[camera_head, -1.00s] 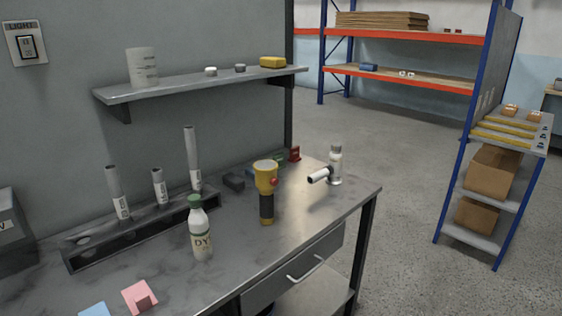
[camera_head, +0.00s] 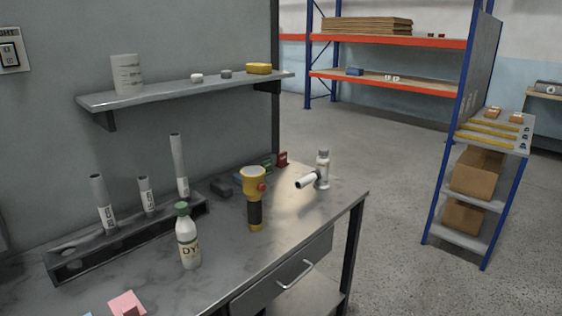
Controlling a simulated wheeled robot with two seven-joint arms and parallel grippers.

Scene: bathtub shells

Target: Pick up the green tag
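A small green item (camera_head: 266,166), which looks like the green tag, lies near the far end of the grey workbench (camera_head: 225,265). It is partly hidden behind the head of a yellow and black flashlight (camera_head: 255,205). A small red tag-like block (camera_head: 282,159) stands just to the right of it. Neither of my grippers shows in the head view.
A dye bottle (camera_head: 188,242) with a green cap, a dark rack (camera_head: 125,240) with several grey tubes, and a white-silver torch-like tool (camera_head: 321,172) stand on the bench. A pink tag (camera_head: 126,303) lies at the near edge. A shelf (camera_head: 190,92) hangs above.

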